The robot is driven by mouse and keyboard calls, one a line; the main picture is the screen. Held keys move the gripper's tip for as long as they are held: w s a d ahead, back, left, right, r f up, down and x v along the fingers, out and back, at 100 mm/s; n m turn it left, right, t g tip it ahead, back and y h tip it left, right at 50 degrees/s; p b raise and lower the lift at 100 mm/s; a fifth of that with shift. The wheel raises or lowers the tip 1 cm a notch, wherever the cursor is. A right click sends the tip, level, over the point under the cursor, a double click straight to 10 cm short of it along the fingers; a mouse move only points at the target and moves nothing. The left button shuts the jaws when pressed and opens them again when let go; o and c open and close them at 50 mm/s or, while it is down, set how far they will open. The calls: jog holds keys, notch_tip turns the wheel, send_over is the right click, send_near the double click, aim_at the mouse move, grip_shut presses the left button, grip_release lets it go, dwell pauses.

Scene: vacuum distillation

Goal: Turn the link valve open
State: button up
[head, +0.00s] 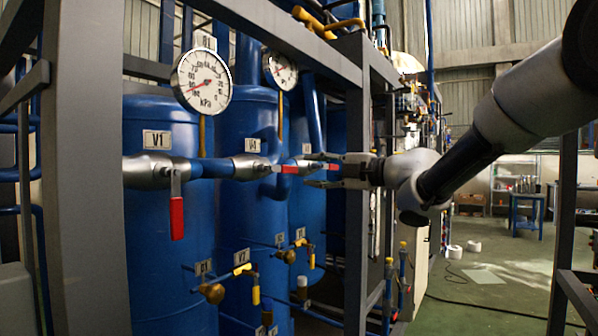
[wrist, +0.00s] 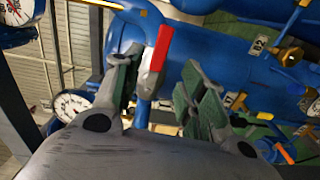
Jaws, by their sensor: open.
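A lever with a red grip (head: 285,169) lies roughly level on the blue horizontal pipe in the head view. My gripper (head: 309,170) is open just right of it, its fingers pointing left. In the wrist view a red lever grip (wrist: 156,48) shows at the opening of my gripper (wrist: 160,68), closer to the left finger; I cannot tell whether they touch. The fingers are not closed on it. Another red-gripped lever (head: 177,218) hangs straight down from the pipe near the V1 label. No label reading link valve is legible.
Two dial gauges, a nearer one (head: 201,80) and a farther one (head: 281,69), stand above the pipe. Blue tanks (head: 160,270) fill the space behind. A grey frame post (head: 357,220) stands close to my gripper. Small yellow-handled valves (head: 243,268) sit lower down. Open floor (head: 480,290) lies right.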

jog(key=v, duration=0.2)
jog(key=shift+s+d, duration=0.3)
